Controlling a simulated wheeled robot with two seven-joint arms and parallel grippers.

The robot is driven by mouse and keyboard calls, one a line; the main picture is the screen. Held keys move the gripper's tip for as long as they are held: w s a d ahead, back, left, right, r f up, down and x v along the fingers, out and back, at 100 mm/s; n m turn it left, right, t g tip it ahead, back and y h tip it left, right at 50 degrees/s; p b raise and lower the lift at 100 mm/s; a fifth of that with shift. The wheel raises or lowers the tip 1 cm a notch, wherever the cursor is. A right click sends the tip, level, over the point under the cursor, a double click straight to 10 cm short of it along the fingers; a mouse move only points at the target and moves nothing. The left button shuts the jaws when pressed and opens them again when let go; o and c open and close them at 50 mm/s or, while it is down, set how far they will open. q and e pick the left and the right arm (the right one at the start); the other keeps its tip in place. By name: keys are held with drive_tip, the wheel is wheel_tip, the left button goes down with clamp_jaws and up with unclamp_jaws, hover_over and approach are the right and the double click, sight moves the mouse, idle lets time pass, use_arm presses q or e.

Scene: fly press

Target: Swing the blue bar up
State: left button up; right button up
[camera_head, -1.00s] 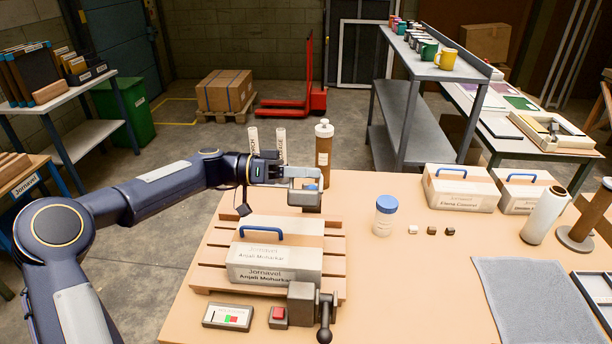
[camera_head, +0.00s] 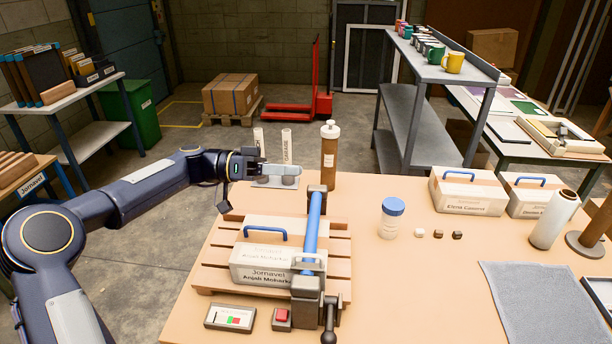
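The blue bar (camera_head: 314,222) runs from a dark end piece at the back of the slatted platform (camera_head: 214,262) to a dark end at the front block (camera_head: 304,308). It looks lowered, passing along the right side of the grey-white case (camera_head: 253,262). A silver bracket (camera_head: 308,263) is on its near part. My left gripper (camera_head: 286,178) is behind and left of the bar, apart from it, and nothing shows in it. Its finger gap is unclear. My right gripper is out of view.
A brown bottle (camera_head: 330,150) stands just behind the bar's far end. A blue-lidded jar (camera_head: 391,217) is to the right. A red button box (camera_head: 282,317) and a black-handled lever (camera_head: 329,325) are in front. The tabletop between bar and jar is clear.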

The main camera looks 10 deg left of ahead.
use_arm(q)
drive_tip(key=a, duration=0.2)
drive_tip(key=shift+a, duration=0.35)
drive_tip(key=shift+d, duration=0.1)
